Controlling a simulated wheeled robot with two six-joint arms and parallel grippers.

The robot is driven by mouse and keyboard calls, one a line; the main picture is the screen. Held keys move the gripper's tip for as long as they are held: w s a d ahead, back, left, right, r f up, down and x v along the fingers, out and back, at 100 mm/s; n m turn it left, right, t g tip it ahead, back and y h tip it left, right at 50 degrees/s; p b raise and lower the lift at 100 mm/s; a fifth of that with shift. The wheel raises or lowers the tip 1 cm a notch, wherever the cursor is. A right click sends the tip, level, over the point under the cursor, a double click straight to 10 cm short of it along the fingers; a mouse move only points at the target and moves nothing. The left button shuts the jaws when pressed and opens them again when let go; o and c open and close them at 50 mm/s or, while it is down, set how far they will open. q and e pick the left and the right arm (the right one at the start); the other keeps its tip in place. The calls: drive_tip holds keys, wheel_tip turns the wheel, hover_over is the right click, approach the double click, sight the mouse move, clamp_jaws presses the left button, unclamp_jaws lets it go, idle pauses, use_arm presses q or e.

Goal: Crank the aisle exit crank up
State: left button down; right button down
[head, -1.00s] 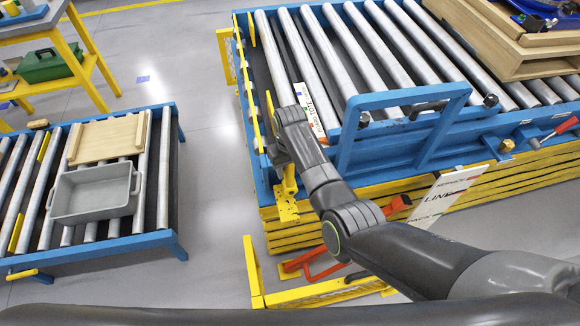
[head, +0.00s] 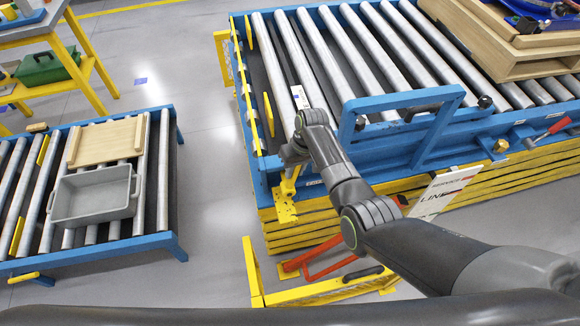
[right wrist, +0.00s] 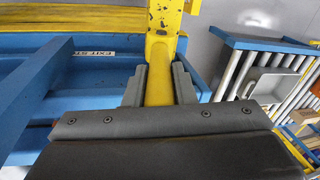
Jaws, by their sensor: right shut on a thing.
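The yellow exit crank (right wrist: 158,90) shows in the right wrist view, its handle between the two grey fingers of my right gripper (right wrist: 158,88). The gripper is shut on that handle. A scuffed yellow bar (right wrist: 163,18) stands beyond the fingers. In the head view my right gripper (head: 287,158) is at the near left corner of the large blue roller conveyor (head: 262,168), above a yellow bracket (head: 286,211). My wrist hides most of the crank there. A white label reading "EXIT ST" (right wrist: 95,53) is on the blue frame beside the crank. My left gripper is not in view.
A low roller conveyor (head: 100,247) at left carries a grey bin (head: 93,195) and a wooden board (head: 107,140). Open floor lies between the conveyors. A blue guard frame (head: 405,98) rises right of my wrist. Yellow and orange floor-level parts (head: 318,290) lie below my arm.

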drive_tip(key=shift+w+d+f+y, duration=0.1)
drive_tip(key=shift+d+f+y, duration=0.05)
drive_tip(key=shift+d+y, duration=0.3)
drive_tip(key=shift+w+d+f+y, duration=0.1)
drive_tip(key=shift+d+y, duration=0.35)
drive_tip(key=c, duration=1.2)
unclamp_jaws()
wheel_tip(320, 180, up, 10)
drive_tip(key=shift+b, duration=0.45)
drive_tip(key=shift+c, duration=0.5)
